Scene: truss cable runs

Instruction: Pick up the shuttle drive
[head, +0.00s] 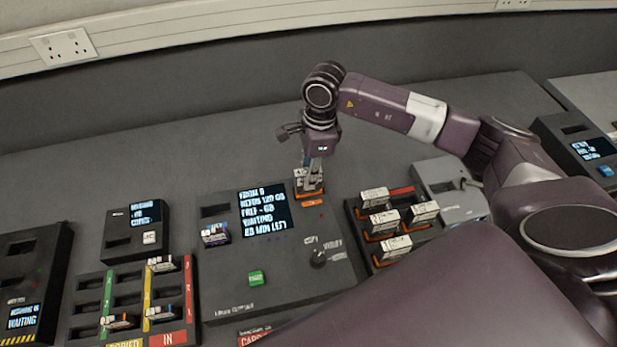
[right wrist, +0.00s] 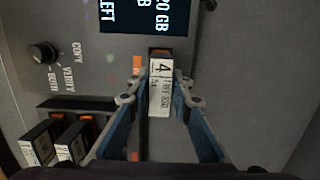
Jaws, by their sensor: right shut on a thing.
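A drive with a white label marked 4 (right wrist: 160,88) sits between the blue-padded fingers of my right gripper (right wrist: 160,100) in the right wrist view. The fingers touch its two sides. In the head view my right gripper (head: 316,168) points down over the orange-marked slot right of the copy station's screen (head: 263,212). The same drive (head: 305,182) shows at the slot, partly hidden by the fingers; I cannot tell whether it is still seated. My left gripper is not in view.
The copy station (head: 290,280) has a green button (head: 256,278), a knob (head: 318,258) and another drive (head: 215,235) at its left. A rack with several drives (head: 383,222) stands close on the right. A coloured tray (head: 92,283) with several drives is at left.

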